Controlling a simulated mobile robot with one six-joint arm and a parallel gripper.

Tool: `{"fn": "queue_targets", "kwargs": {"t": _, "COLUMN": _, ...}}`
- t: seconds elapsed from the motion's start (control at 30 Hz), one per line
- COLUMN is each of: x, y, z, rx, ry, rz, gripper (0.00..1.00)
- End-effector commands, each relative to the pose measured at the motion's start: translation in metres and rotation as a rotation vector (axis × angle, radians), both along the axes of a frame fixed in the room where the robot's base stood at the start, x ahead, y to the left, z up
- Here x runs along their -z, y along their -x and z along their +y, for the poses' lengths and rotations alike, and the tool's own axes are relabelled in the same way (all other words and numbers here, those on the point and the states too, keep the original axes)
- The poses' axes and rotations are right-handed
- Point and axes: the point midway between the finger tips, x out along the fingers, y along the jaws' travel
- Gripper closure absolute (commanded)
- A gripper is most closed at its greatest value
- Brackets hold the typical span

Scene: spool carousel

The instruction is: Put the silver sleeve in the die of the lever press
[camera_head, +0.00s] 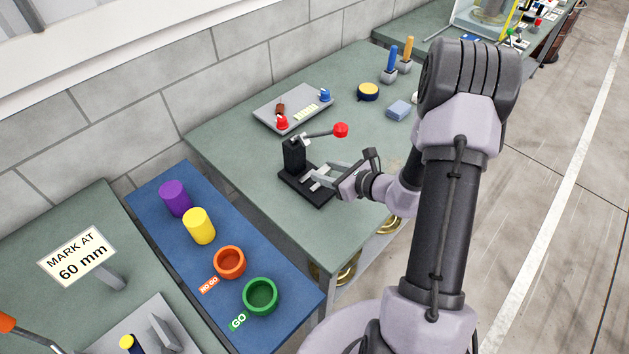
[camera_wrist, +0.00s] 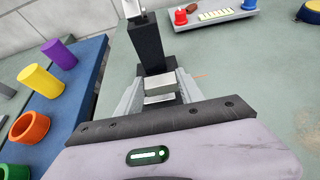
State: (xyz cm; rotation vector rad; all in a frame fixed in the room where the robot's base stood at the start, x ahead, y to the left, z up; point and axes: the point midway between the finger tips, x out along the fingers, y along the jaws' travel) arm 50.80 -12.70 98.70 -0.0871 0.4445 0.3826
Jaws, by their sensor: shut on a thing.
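The lever press (camera_head: 294,158) stands on the green bench, with a black column, a black base and a raised lever ending in a red knob. Its column also shows in the wrist view (camera_wrist: 148,45), straight ahead of my gripper. My gripper (camera_head: 319,178) is low over the front of the press base. In the wrist view my gripper (camera_wrist: 160,92) is shut on a pale silver piece, which I take to be the silver sleeve (camera_wrist: 160,82). The piece is close in front of the column. The die is hidden, and I cannot tell whether the sleeve touches it.
A grey tray (camera_head: 268,115) with red and blue parts lies behind the press. A blue board (camera_head: 203,268) at left holds purple and yellow cylinders and orange and green rings.

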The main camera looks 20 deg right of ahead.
Motion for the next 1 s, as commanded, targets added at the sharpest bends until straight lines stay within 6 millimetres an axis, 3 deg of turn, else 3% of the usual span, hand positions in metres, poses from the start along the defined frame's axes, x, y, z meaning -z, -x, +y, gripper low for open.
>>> {"fn": "queue_targets", "kwargs": {"t": 0.17, "x": 0.005, "y": -0.021, "z": 0.020, "rx": -0.001, "ry": 0.000, "rz": 0.000, "gripper": 1.00}}
{"fn": "queue_targets", "kwargs": {"t": 0.4, "x": 0.041, "y": -0.022, "z": 0.021, "rx": 0.002, "ry": -0.001, "rz": 0.001, "gripper": 1.00}}
{"fn": "queue_targets", "kwargs": {"t": 0.73, "x": 0.043, "y": -0.022, "z": 0.021, "rx": 0.001, "ry": 0.000, "rz": 0.000, "gripper": 1.00}}
{"fn": "queue_targets", "kwargs": {"t": 0.77, "x": 0.042, "y": -0.022, "z": 0.021, "rx": 0.001, "ry": 0.000, "rz": 0.000, "gripper": 0.52}}
{"fn": "queue_targets", "kwargs": {"t": 0.87, "x": 0.042, "y": -0.022, "z": 0.021, "rx": 0.001, "ry": 0.000, "rz": 0.000, "gripper": 0.34}}
{"fn": "queue_targets", "kwargs": {"t": 1.0, "x": 0.041, "y": -0.022, "z": 0.021, "rx": 0.001, "ry": 0.000, "rz": 0.000, "gripper": 0.34}}
